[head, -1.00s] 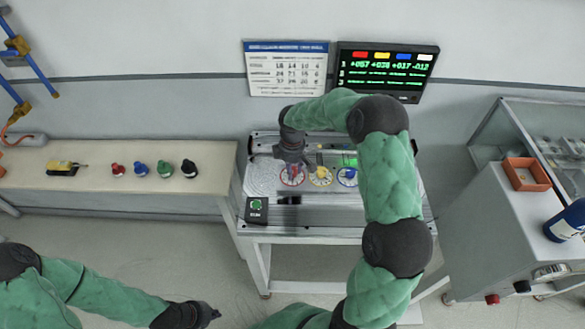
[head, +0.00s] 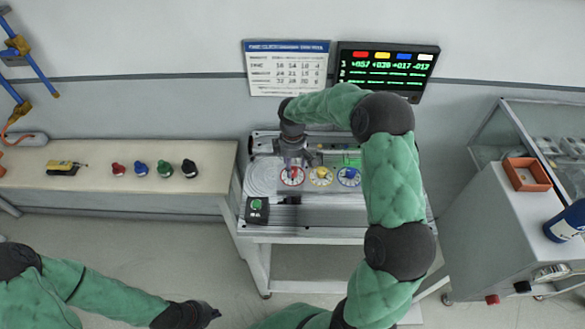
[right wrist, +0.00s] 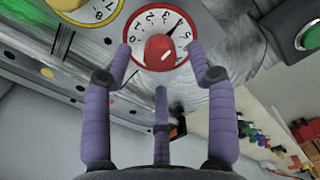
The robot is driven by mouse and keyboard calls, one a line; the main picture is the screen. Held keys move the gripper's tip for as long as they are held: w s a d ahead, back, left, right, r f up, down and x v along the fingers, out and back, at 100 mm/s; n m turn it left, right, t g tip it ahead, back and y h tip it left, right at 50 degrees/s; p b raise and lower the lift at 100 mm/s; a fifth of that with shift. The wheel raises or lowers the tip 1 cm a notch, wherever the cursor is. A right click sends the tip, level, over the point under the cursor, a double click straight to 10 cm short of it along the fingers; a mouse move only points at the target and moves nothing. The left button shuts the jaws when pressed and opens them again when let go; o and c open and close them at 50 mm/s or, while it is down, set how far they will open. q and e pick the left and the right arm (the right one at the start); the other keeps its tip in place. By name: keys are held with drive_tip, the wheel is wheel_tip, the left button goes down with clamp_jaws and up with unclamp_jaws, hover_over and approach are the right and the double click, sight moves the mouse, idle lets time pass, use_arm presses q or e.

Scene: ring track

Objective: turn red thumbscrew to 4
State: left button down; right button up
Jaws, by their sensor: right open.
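The red thumbscrew (right wrist: 159,48) is the red knob in the middle of a white, red-rimmed numbered dial (right wrist: 143,24) in the right wrist view. A thin dark pointer mark runs from the knob toward the dial's edge; I cannot tell its exact number. The red-rimmed dial (head: 291,177) also shows on the bench panel in the head view. My right gripper (right wrist: 160,62) is open, its three purple-grey fingers spread around the knob with visible gaps at the sides. My left gripper (head: 208,314) hangs low over the floor; its jaw state is unclear.
Yellow (head: 320,176) and blue (head: 348,177) dials sit right of the red one. A green button box (head: 257,210) stands at the panel's front left. Several spare knobs (head: 165,169) stand on the left bench. A screen (head: 388,70) hangs behind.

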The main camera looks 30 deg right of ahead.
sight(293, 170)
wheel_tip(293, 170, up, 9)
drive_tip(key=shift+r, duration=0.15)
idle(0.6)
